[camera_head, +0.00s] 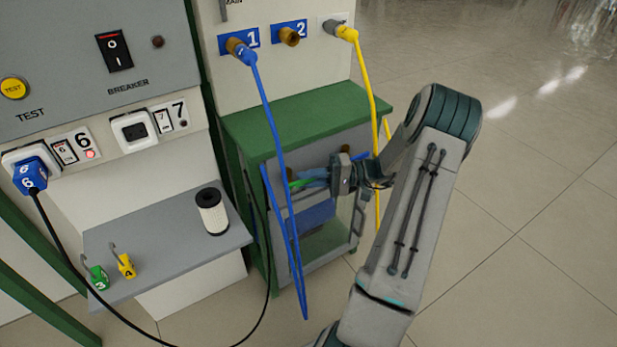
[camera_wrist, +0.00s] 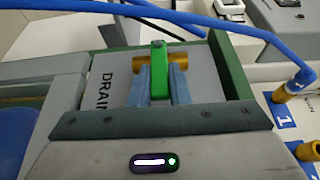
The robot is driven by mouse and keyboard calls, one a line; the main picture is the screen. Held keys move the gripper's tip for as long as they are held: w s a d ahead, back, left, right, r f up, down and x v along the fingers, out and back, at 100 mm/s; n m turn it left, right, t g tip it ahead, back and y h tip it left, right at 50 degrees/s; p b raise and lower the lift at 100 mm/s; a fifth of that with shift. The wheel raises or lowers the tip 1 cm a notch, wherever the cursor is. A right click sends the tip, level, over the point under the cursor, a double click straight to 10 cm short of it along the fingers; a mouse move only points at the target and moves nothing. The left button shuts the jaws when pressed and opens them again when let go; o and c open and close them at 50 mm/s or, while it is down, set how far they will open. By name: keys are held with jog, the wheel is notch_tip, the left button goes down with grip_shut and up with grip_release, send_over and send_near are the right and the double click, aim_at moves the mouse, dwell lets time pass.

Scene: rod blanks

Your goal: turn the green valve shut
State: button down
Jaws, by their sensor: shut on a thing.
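The green valve handle (camera_wrist: 159,66) stands between the two blue-grey fingers of my gripper (camera_wrist: 161,88) in the wrist view. My gripper is shut on it. The brass valve body (camera_wrist: 140,63) shows on both sides of the handle, and the handle lies across it in this picture. The panel behind it carries the label DRAIN (camera_wrist: 102,90). In the head view my gripper (camera_head: 312,179) reaches in from the right at the green-topped cabinet, and only a small green part of the handle (camera_head: 295,184) shows beside it. The fingers hide the handle's lower sides.
A blue hose (camera_head: 272,130) hangs from port 1 close to my gripper, and a yellow hose (camera_head: 368,90) hangs behind my arm. The green cabinet top (camera_head: 290,118) lies just above the gripper. A grey shelf (camera_head: 160,262) stands at left with tags and a white cylinder (camera_head: 211,212).

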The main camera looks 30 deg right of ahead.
dwell(0.4)
jog(key=c, duration=1.4)
grip_release()
jog(key=shift+o, duration=0.2)
notch_tip(320, 180, up, 4)
jog(key=shift+d+r+p, duration=0.1)
jog(key=shift+r+p, duration=0.15)
jog(key=shift+p, duration=0.65)
jog(key=s+d+r+p, duration=0.2)
jog(key=s+d+r, duration=0.4)
jog(key=s, duration=0.3)
jog(key=shift+d+r, duration=0.2)
jog(key=shift+d, duration=0.45)
